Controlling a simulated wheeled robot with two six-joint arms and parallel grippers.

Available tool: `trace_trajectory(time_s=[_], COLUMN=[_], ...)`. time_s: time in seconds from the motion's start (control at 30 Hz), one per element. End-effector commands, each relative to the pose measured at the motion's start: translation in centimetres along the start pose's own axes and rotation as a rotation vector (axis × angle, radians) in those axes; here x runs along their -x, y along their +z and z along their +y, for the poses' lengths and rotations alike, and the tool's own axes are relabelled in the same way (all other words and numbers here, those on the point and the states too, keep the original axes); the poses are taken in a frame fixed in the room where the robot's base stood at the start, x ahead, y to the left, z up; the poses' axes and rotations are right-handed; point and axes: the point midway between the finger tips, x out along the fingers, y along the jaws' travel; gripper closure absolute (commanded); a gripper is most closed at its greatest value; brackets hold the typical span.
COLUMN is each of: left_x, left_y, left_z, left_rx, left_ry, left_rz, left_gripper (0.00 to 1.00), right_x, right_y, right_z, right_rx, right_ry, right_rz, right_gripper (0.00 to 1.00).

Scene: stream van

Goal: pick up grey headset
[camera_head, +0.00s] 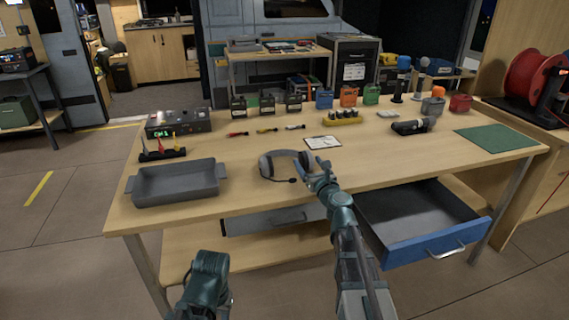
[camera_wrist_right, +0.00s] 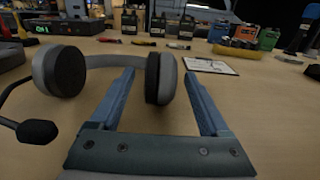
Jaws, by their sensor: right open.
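The grey headset (camera_head: 268,166) lies on the wooden workbench, near its front edge, with its microphone boom toward the front. My right gripper (camera_head: 318,168) is low over the bench at the headset's right ear cup. In the right wrist view the headset (camera_wrist_right: 100,62) spans the upper left. My right gripper (camera_wrist_right: 160,78) is open there, with the right ear cup showing between its two blue fingers. I cannot tell whether either finger touches it. At the bottom left of the head view, only a folded teal part of my left arm shows; its fingers do not show.
A grey tray (camera_head: 177,183) stands left of the headset. A clipboard (camera_head: 323,142) lies just behind it. An open blue-fronted drawer (camera_head: 437,245) juts out at the right front. A black tool (camera_head: 413,126) and a green mat (camera_head: 497,138) lie to the right.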

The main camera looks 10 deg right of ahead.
Motion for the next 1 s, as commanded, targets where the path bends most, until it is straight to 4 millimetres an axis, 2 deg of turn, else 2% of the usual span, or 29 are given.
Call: trace_trajectory(time_s=[0.3,0.57,1.0], left_x=[-0.1,-0.1,-0.1], left_y=[0.0,0.0,0.0], left_z=[0.0,0.0,0.0], left_rx=[0.0,0.0,0.0], left_ry=[0.0,0.0,0.0], left_rz=[0.0,0.0,0.0], left_gripper=[0.58,0.58,0.58], right_x=[-4.5,-4.8,-4.7], right_y=[-0.1,-0.1,-0.1], right_z=[0.0,0.1,0.0], right_rx=[0.0,0.0,0.0], right_ry=[0.0,0.0,0.0], right_rz=[0.0,0.0,0.0], right_gripper=[0.2,0.2,0.97])
